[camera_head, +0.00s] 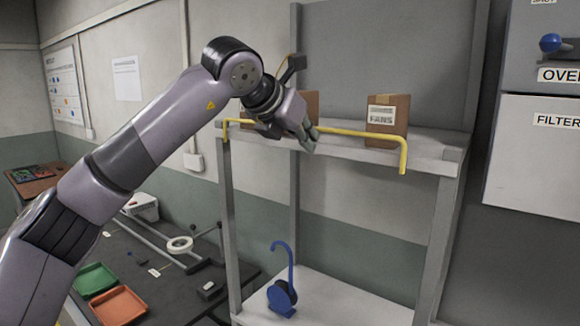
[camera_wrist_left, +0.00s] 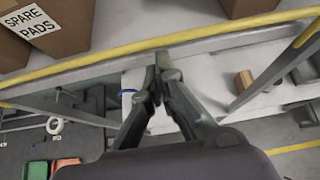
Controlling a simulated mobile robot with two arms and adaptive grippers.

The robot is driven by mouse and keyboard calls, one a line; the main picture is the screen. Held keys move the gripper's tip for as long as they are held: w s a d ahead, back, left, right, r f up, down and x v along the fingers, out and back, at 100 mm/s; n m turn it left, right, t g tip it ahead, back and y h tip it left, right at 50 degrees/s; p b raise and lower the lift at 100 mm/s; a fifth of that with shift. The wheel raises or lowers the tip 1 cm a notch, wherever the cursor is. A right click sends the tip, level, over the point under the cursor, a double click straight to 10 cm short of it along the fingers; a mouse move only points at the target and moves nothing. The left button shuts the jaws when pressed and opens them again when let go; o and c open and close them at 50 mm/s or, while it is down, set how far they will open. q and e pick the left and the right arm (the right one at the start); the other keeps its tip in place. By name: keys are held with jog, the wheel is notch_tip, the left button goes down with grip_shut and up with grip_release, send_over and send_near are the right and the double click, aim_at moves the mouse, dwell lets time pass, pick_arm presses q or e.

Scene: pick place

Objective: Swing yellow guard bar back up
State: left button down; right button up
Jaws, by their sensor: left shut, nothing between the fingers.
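The yellow guard bar (camera_head: 358,133) runs along the front edge of the upper shelf, with both ends bent downward. In the left wrist view the bar (camera_wrist_left: 100,53) crosses the upper part, just beyond my fingertips. My left gripper (camera_head: 311,143) is shut and empty at the middle of the bar, in front of the shelf edge. The left wrist view shows its fingers (camera_wrist_left: 160,62) together just below the bar. I cannot tell whether they touch it. The gripper hides a short stretch of the bar in the head view. My right gripper is not in view.
A cardboard box labelled FANS (camera_head: 387,120) stands on the upper shelf (camera_head: 430,148); a SPARE PADS box (camera_wrist_left: 75,30) is behind the bar. A blue hooked object (camera_head: 283,285) stands on the lower shelf (camera_head: 340,300). Green (camera_head: 95,280) and orange (camera_head: 118,306) trays lie on the bench.

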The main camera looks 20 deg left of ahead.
pick_arm(q)
jog(key=shift+s, duration=0.1)
jog(key=s+a+r+b, duration=0.1)
jog(key=s+a+b, duration=0.2)
jog(key=s, duration=0.6)
jog(key=b, duration=0.2)
jog(key=shift+s+a+b, duration=0.15)
jog(key=shift+a+b, duration=0.1)
jog(key=shift+b, duration=0.05)
